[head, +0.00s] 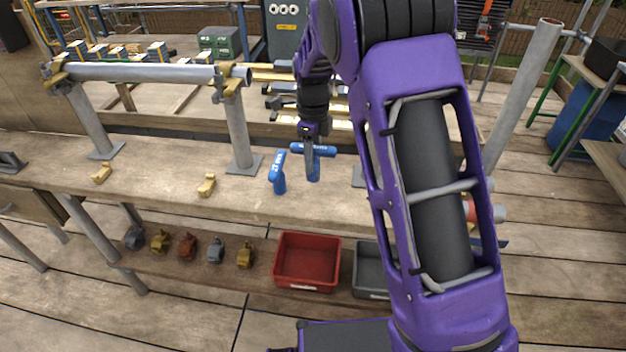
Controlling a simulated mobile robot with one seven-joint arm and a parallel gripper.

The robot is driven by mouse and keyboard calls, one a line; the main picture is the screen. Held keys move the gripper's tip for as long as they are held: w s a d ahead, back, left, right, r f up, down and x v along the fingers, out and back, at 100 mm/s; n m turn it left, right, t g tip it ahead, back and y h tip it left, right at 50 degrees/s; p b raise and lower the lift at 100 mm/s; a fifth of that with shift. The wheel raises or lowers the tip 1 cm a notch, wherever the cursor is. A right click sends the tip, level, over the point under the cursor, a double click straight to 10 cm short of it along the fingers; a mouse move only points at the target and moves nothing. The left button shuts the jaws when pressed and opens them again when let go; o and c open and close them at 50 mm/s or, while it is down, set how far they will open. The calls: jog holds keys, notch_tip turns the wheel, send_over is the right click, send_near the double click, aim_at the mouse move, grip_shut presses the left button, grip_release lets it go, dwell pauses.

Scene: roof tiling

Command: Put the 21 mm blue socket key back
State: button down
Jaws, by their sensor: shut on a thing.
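My gripper (308,138) points down over the far part of the wooden bench and is shut on a blue socket key (314,171). This key has a crossbar on top and a stem hanging down. I cannot tell whether its lower end touches the bench. The lettering is too small to read, so I cannot tell which one is 21 mm. No marked place for a key is clear in this view.
The bench (150,180) carries a scaffold tube (150,72) on posts at left and two small brass-coloured pieces (206,186). Below, a shelf holds several couplers (187,246), a red bin (306,262) and a grey bin (369,272). My arm hides the bench's right part.

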notch_tip(320, 180, down, 6)
jog(key=shift+r+b, duration=0.15)
jog(key=shift+b, duration=0.2)
jog(key=shift+c, duration=2.2)
grip_release()
jog(key=shift+f, duration=0.2)
notch_tip(320, 180, up, 12)
jog(key=shift+r+p, duration=0.2)
jog(key=shift+p, duration=0.7)
